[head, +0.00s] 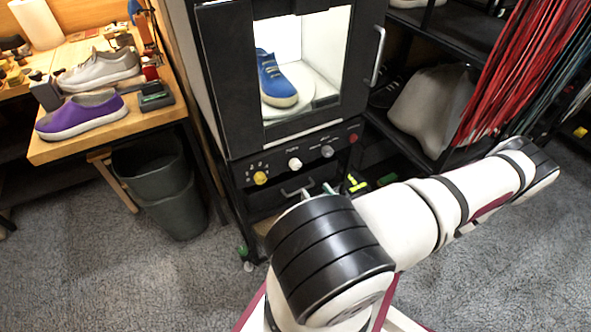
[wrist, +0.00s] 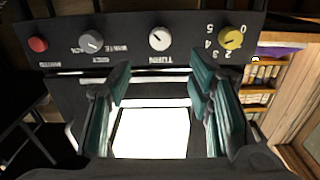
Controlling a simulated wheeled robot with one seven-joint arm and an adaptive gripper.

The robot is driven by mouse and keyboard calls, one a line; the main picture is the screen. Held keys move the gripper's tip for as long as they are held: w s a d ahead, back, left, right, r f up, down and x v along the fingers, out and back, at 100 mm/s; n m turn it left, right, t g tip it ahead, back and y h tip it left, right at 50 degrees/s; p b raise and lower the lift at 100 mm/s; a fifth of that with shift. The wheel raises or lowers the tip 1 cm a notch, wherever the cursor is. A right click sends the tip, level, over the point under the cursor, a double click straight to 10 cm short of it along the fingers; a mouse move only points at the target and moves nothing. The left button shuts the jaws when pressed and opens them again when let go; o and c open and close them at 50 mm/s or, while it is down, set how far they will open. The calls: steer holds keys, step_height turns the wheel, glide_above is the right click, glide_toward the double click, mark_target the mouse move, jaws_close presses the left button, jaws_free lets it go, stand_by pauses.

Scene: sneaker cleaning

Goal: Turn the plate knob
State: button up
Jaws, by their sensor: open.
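The cabinet's control panel (head: 310,160) has a yellow numbered knob (head: 260,178), a white knob (head: 295,163), a grey knob (head: 327,152) and a red button (head: 353,138). The wrist view shows the panel upside down. There the white knob (wrist: 159,39) has a label that seems to read TURN, between the grey knob (wrist: 91,41) and the yellow knob (wrist: 231,38). My gripper (wrist: 160,76) is open and empty, its teal fingers apart, with the white knob beyond the gap between them. It appears not to touch the knob. In the head view my arm mostly hides the gripper.
A blue sneaker (head: 275,80) stands on a round white plate (head: 297,93) behind the cabinet window. A bench with a purple shoe (head: 82,116) and a grey shoe (head: 100,70) is at left, with a dark bin (head: 180,205) beside it. Shelves and red laces (head: 515,70) are at right.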

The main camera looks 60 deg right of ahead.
mark_target(297, 167)
steer(key=x, duration=1.1)
steer(key=shift+w+d+b, duration=0.15)
steer(key=shift+w+b, duration=0.2)
steer(key=shift+b, duration=0.05)
jaws_close()
